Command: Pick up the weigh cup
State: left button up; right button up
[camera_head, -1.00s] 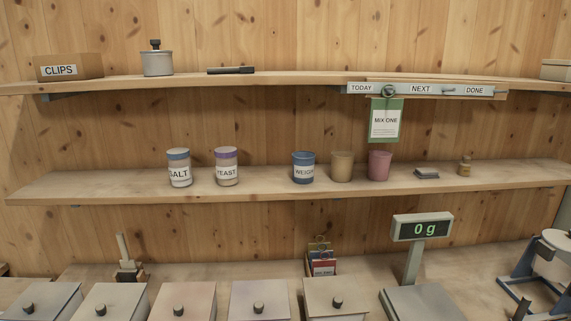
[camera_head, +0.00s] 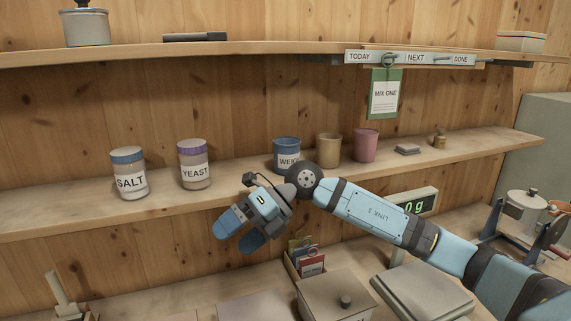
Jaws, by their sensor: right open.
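The weigh cup (camera_head: 286,150) is a blue cup with a white label, upright on the lower shelf (camera_head: 70,213). My right arm passes in front of its lower right part and hides the end of its label. My right gripper (camera_head: 240,232) is open and empty, in front of and below the shelf edge, to the lower left of the cup and apart from it. Its fingers point down and to the left. My left gripper is not in view.
Salt (camera_head: 130,184) and yeast (camera_head: 195,174) jars stand left of the cup. A tan cup (camera_head: 327,149) and a pink cup (camera_head: 365,146) stand close on its right. Below are card packets (camera_head: 309,262), a lidded bin (camera_head: 333,301) and a scale (camera_head: 424,290).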

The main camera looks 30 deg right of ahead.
aim_at(287, 141)
jog(key=w+d+r+m+t+h, duration=0.1)
jog(key=d+r+h, duration=0.3)
jog(key=d, duration=0.3)
jog(key=d+r+m+t+h+b, duration=0.1)
jog(key=d+r+t+h, duration=0.1)
jog(key=d+r+h, duration=0.35)
jog(key=w+d+r+m+t+h, duration=0.1)
jog(key=d+r+h, duration=0.15)
jog(key=d, duration=0.55)
jog(key=w+p, duration=0.1)
jog(key=w, duration=0.2)
jog(key=w+p, duration=0.1)
jog(key=w, duration=0.3)
jog(key=w+d+r+p, duration=0.1)
jog(key=w, duration=0.2)
jog(key=shift+w+p, duration=0.2)
jog(key=shift+p, duration=0.1)
jog(key=shift+w+p, duration=0.3)
jog(key=shift+w, duration=0.6)
jog(key=p+x, duration=0.1)
jog(key=x, duration=0.4)
jog(key=shift+f, duration=0.15)
jog(key=shift+s+a, duration=0.1)
jog(key=c, duration=0.9)
